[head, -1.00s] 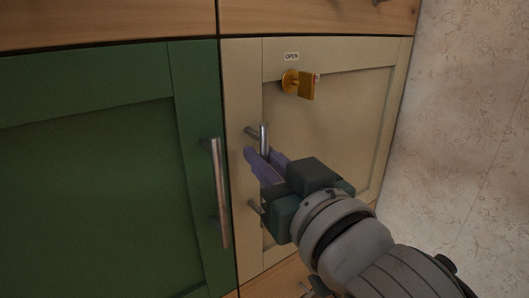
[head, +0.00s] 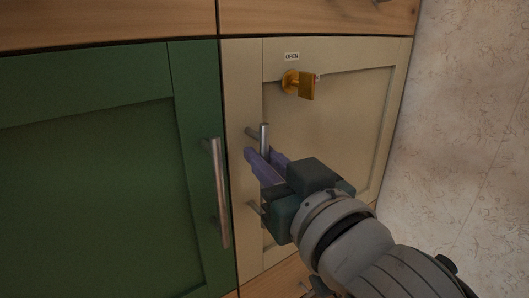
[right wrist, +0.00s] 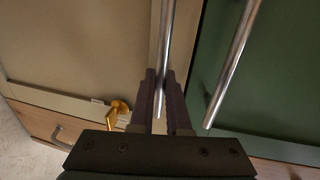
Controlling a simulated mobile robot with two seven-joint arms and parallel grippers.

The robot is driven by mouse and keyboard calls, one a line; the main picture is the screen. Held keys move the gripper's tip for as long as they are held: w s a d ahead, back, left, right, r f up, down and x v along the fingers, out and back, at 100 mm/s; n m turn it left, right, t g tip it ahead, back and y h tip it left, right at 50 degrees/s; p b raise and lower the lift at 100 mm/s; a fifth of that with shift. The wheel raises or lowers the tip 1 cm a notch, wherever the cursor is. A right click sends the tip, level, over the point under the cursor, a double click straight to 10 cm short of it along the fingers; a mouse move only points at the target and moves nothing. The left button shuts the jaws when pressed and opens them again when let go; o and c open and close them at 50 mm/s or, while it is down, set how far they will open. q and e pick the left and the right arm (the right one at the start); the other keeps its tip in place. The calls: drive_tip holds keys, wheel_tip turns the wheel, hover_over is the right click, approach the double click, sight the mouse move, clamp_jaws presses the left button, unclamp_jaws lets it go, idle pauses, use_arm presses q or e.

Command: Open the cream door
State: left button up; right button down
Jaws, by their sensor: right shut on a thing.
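The cream door (head: 345,130) is at the right of the cabinet in the head view and looks closed, flush with its frame. Its upright metal bar handle (head: 264,134) is on its left side, partly hidden by my right gripper (head: 261,158). My right gripper is shut on this handle. In the right wrist view the handle (right wrist: 168,35) runs down between the two fingers (right wrist: 160,85). A gold lock with a key (head: 305,85) is on the door's upper part, under a small "OPEN" label (head: 292,56). My left gripper is not in view.
A green door (head: 90,180) with its own bar handle (head: 219,190) stands just left of the cream door, close to my right gripper. Wooden drawer fronts (head: 320,17) are above. A patterned wall (head: 465,120) is at the right.

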drive_tip(key=shift+s+d+r+p, duration=0.1)
drive_tip(key=shift+s+d+p, duration=0.2)
drive_tip(key=shift+p, duration=0.15)
drive_tip(key=s+d+n+g+y+p, duration=0.1)
drive_tip(key=s+d+y+p, duration=0.1)
drive_tip(key=s+d, duration=0.4)
drive_tip(key=s+d+n+g+y+p, duration=0.1)
drive_tip(key=s+d+p, duration=0.3)
drive_tip(key=d, duration=0.8)
drive_tip(key=shift+s+d+n+g+y+p, duration=0.25)
drive_tip(key=shift+s+n+y, duration=0.25)
drive_tip(key=shift+s, duration=0.45)
drive_tip(key=c, duration=0.9)
unclamp_jaws()
drive_tip(key=shift+a, duration=0.2)
